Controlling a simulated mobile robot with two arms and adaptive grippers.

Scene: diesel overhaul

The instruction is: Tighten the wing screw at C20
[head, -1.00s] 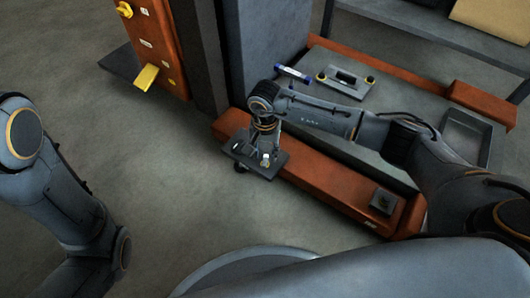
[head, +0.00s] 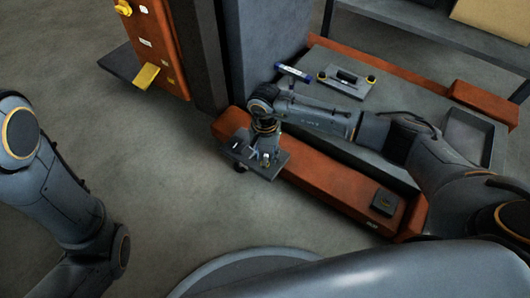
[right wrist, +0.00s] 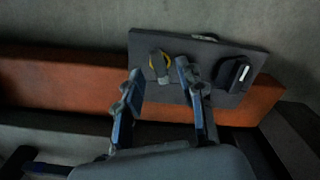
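A dark flat plate (right wrist: 215,50) sticks out at the orange beam and also shows in the head view (head: 277,163). On it, in the right wrist view, stands a grey wing screw with a yellow ring (right wrist: 157,64). No C20 label is readable. My right gripper (right wrist: 158,70) is open, with one blue-padded finger on each side of the screw and a visible gap to each. In the head view the right gripper (head: 267,152) points down over the plate. The left arm shows at the left edge; its gripper is out of view.
A black part with a white bar (right wrist: 235,73) sits on the plate, right of the fingers. The orange beam (head: 330,180) runs beside the plate, with a small dark block (head: 384,202) on it. An orange cabinet (head: 155,45) and grey column stand behind. Floor at front left is clear.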

